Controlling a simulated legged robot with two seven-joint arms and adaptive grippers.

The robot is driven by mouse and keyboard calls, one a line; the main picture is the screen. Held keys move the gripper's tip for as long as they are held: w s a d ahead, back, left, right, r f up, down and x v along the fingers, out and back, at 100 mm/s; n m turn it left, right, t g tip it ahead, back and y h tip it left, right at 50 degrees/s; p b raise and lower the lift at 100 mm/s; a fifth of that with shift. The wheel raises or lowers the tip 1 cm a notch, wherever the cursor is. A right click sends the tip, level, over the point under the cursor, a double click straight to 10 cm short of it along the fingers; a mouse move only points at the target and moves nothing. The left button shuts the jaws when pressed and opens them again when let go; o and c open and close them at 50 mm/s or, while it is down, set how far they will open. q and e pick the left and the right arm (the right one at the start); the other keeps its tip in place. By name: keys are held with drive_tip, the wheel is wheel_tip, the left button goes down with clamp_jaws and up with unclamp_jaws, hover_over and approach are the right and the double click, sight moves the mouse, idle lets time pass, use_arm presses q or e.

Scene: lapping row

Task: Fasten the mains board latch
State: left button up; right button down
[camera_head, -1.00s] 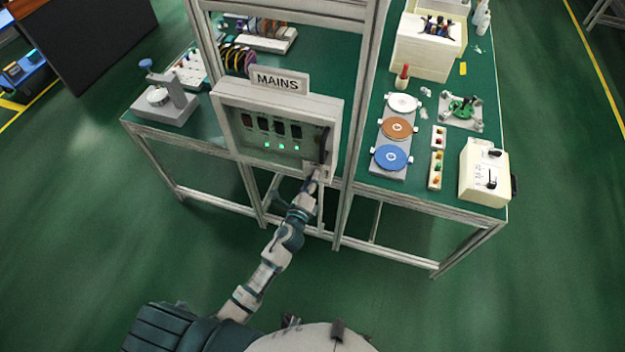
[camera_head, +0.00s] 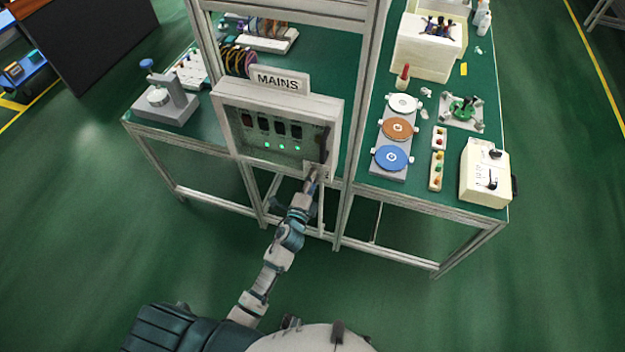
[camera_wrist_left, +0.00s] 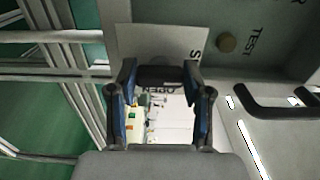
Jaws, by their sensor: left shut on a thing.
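The mains board (camera_head: 240,150) is a pale box with a greenish see-through front and a MAINS sign on top. My left gripper (camera_head: 313,176) is at the board's lower right corner. In the wrist view my left gripper (camera_wrist_left: 160,88) is shut on the latch, and its fingers hide part of it. A dark handle (camera_wrist_left: 275,108) stands to the right of the fingers. My right gripper is not in view.
The board is mounted at the front of a metal frame (camera_head: 352,200) on a green bench. Right of it are a rack of coloured discs (camera_head: 390,158) and a cream box with switches (camera_head: 484,175). A grey stand (camera_head: 165,108) is at left. The floor in front is free.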

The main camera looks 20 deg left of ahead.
use_arm(q)
drive_tip(key=shift+f, duration=0.2)
drive_tip(key=o, duration=1.2)
drive_tip(key=shift+a, duration=0.1)
drive_tip(key=shift+c, duration=0.2)
drive_tip(key=s, duration=1.2)
drive_tip(key=shift+a, duration=0.2)
drive_tip(key=shift+w, duration=0.1)
